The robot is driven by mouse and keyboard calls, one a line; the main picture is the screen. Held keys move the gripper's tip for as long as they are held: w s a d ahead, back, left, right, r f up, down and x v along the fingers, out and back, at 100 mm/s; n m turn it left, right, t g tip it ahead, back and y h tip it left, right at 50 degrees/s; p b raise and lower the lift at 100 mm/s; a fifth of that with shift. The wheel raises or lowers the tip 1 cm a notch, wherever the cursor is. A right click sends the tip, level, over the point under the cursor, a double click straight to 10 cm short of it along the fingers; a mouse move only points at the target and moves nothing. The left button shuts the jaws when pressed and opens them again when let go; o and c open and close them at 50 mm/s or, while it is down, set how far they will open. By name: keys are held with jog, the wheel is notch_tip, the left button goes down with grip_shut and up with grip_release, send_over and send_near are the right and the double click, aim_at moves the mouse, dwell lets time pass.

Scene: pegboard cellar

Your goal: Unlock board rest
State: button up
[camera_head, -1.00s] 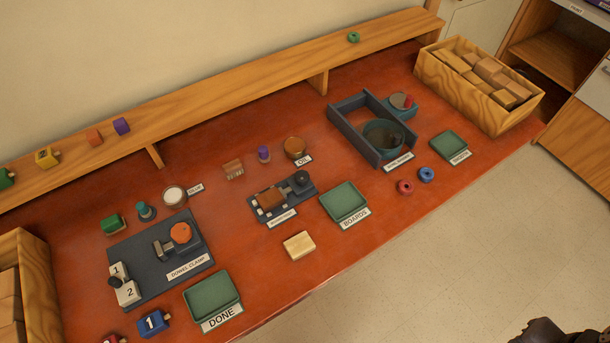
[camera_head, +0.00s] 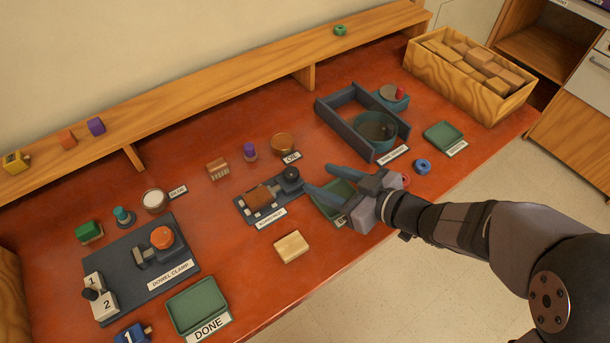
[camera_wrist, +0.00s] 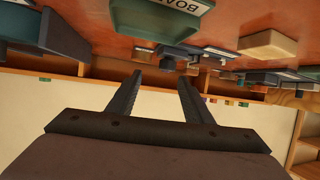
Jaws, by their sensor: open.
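The board rest (camera_head: 245,213) is a dark blue-grey fixture at the middle of the table, with a small label in front. Whether the fingertips touch the fixture cannot be told. My gripper also shows in the wrist view (camera_wrist: 159,76), with nothing between its fingers.
The green boards tray (camera_head: 345,186) is partly hidden under my gripper. A pale wood block (camera_head: 291,247) lies in front of the rest. A copper-topped oil tin (camera_head: 283,143), a purple-topped peg (camera_head: 249,152) and a small brush (camera_head: 217,168) stand behind. The dowel clamp (camera_head: 135,250) is left.

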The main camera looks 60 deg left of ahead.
aim_at(292, 172)
jog(key=shift+s+a+g, duration=0.2)
jog(key=shift+s+g, duration=0.2)
jog(key=shift+s, duration=0.35)
jog(key=shift+p+x, duration=0.3)
jog(key=shift+x, duration=3.35)
jog(key=shift+w, duration=0.15)
jog(key=c, duration=1.1)
